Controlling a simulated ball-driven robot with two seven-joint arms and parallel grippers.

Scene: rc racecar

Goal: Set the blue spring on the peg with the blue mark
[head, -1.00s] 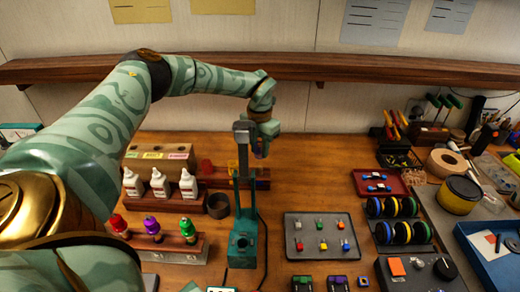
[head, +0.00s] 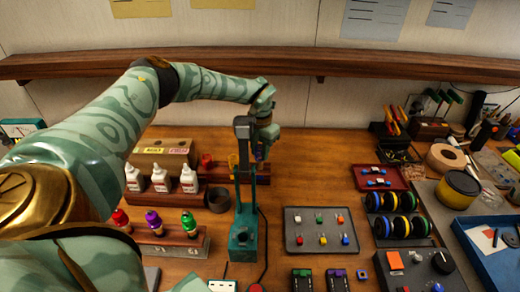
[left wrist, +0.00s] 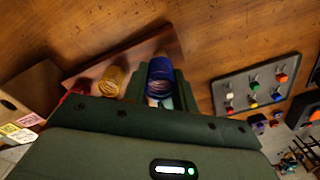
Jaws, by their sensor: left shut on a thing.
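My left gripper (head: 262,152) is at the back of the table, just right of the green stand's post, over the right part of a red-brown wooden base (head: 262,179). It is shut on the blue spring (left wrist: 160,73), which shows between its fingers in the left wrist view. A yellow spring (left wrist: 111,82) and a red spring (left wrist: 73,103) stand on the same base, left of the blue one. In the head view the red spring (head: 206,161) and yellow spring (head: 233,163) show too. The blue-marked peg is not discernible. I cannot tell whether the blue spring surrounds a peg. My right gripper is not in view.
The green stand (head: 243,233) rises in front of the base and partly hides it. White bottles (head: 160,180) and a dark ring (head: 219,200) stand left of it. A grey tray (head: 292,245) with small coloured parts lies to the right. Bare table lies between base and red tray (head: 390,185).

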